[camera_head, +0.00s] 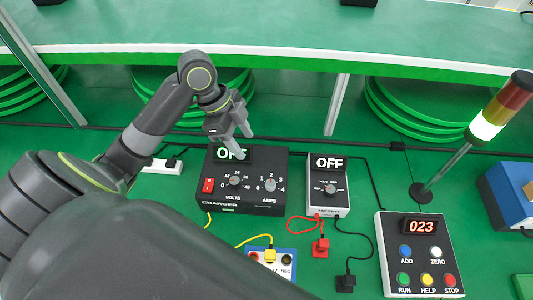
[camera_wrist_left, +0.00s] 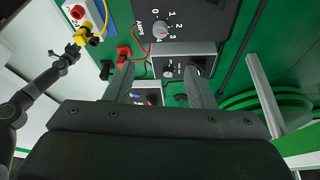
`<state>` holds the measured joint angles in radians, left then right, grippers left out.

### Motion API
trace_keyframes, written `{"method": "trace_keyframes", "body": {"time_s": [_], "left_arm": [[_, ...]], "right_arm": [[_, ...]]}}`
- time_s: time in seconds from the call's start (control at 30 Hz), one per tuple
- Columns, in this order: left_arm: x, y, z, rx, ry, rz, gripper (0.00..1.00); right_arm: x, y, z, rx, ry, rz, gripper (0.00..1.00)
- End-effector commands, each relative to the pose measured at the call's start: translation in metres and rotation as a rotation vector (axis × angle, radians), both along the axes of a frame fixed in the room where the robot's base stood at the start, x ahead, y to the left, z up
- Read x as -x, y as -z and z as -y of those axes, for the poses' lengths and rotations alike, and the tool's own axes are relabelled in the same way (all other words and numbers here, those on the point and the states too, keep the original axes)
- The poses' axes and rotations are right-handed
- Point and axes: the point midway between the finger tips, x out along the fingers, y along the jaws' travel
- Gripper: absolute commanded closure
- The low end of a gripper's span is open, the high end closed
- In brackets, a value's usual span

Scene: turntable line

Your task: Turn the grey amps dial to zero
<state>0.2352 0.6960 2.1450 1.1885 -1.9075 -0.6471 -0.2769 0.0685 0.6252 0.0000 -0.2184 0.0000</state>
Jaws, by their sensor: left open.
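The grey amps dial (camera_head: 270,184) is the right-hand knob on the face of the black charger (camera_head: 229,205). It also shows at the top of the left wrist view (camera_wrist_left: 163,32), with a scale from 0 to 4 around it. My left gripper (camera_head: 236,137) is open and empty above the charger's back edge, apart from the dial. Its two fingers also show in the left wrist view (camera_wrist_left: 160,70). In that view another arm of mine ends in my right gripper (camera_wrist_left: 71,52), near a yellow plug; its jaws are too small to read.
The volts dial (camera_head: 235,181) and red switch (camera_head: 208,185) sit left of the amps dial. A meter (camera_head: 330,190) stands to the right. A button panel (camera_head: 421,254) and signal lamp (camera_head: 486,123) are farther right. Leads and plugs lie in front.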

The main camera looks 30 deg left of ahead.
Motion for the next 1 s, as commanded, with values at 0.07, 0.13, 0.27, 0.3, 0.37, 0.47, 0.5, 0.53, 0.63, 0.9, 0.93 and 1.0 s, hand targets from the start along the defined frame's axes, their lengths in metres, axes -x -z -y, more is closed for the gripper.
{"method": "trace_keyframes", "body": {"time_s": [0.07,0.13,0.27,0.3,0.37,0.47,0.5,0.53,0.63,0.9,0.93,1.0], "left_arm": [[0.000,0.001,0.001,0.001,0.000,-0.001,0.50],[0.000,0.004,0.002,0.002,0.001,-0.001,0.50],[-0.001,0.015,0.007,0.005,0.000,-0.002,0.50],[-0.001,0.020,0.009,0.006,0.001,-0.003,0.50],[-0.002,0.028,0.012,0.006,-0.001,-0.004,0.50],[-0.004,0.043,0.019,0.008,0.000,-0.002,0.50],[-0.005,0.049,0.021,0.007,-0.001,-0.003,0.50],[-0.005,0.054,0.023,0.006,-0.002,-0.005,0.50],[-0.007,0.070,0.029,0.006,-0.002,-0.004,0.50],[-0.012,0.117,0.049,0.006,-0.002,-0.005,0.50],[-0.012,0.123,0.051,0.006,-0.002,-0.006,0.50],[-0.013,0.134,0.055,0.006,-0.002,-0.005,0.50]], "right_arm": [[0.010,0.000,0.006,0.008,0.000,-0.013,0.64],[0.018,0.000,0.009,0.011,0.001,-0.024,0.64],[0.029,0.001,0.010,0.012,0.004,-0.040,0.64],[0.031,0.001,0.011,0.013,0.005,-0.043,0.64],[0.032,0.001,0.011,0.014,0.005,-0.046,0.64],[0.032,0.001,0.012,0.015,0.005,-0.045,0.64],[0.031,0.001,0.012,0.015,0.005,-0.045,0.64],[0.030,0.001,0.012,0.015,0.005,-0.044,0.64],[0.026,0.001,0.012,0.014,0.003,-0.037,0.64],[0.018,0.000,0.011,0.013,0.002,-0.025,0.64],[0.019,0.000,0.010,0.013,0.002,-0.025,0.64],[0.019,-0.001,0.009,0.012,0.002,-0.025,0.64]]}}
